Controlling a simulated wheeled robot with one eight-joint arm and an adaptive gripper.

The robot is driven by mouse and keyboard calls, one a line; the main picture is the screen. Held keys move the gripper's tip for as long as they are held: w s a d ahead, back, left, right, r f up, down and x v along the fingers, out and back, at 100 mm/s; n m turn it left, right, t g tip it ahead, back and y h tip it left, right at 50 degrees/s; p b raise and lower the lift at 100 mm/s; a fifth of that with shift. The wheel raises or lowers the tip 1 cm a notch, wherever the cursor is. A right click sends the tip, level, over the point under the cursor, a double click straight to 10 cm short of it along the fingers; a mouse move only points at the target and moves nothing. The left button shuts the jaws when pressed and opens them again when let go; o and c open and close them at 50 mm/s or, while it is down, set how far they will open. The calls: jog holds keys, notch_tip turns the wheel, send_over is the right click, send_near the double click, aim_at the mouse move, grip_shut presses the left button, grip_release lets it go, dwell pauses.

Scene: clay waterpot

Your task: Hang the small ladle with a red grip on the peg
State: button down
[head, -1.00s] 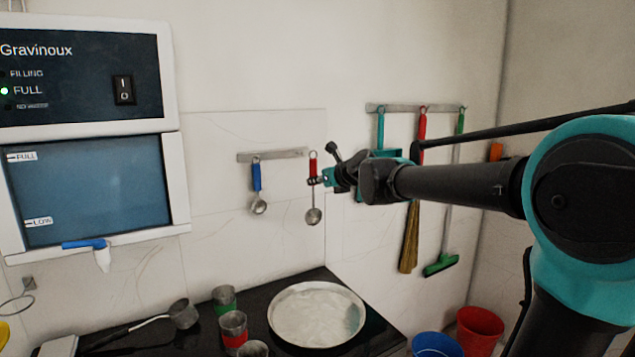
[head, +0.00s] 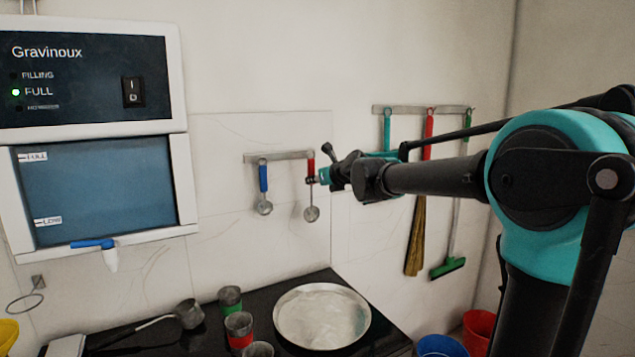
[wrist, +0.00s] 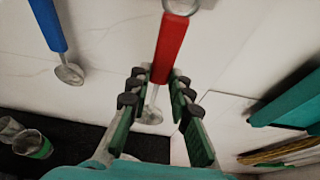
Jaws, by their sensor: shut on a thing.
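The small ladle with a red grip (head: 311,167) hangs nearly upright, bowl down, in front of the right end of the peg rail (head: 250,158). My gripper (head: 314,180) is shut on it at the lower end of the red grip. The ladle's bowl (wrist: 151,116) shows below the fingers. The peg is hidden, and I cannot tell whether the ring is around it.
A blue-gripped ladle (head: 263,180) hangs left on the same rail. To the right, behind my arm, a second rail (head: 400,109) holds cleaning tools. Below are a round pan (head: 288,326) and several cups (head: 230,297). The wall around the ladle's bowl is clear.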

jog(key=shift+r+x, duration=0.25)
jog(key=shift+x, duration=0.85)
jog(key=shift+w+a+f, duration=0.4)
jog(key=shift+w+f, duration=0.15)
jog(key=shift+w, duration=0.05)
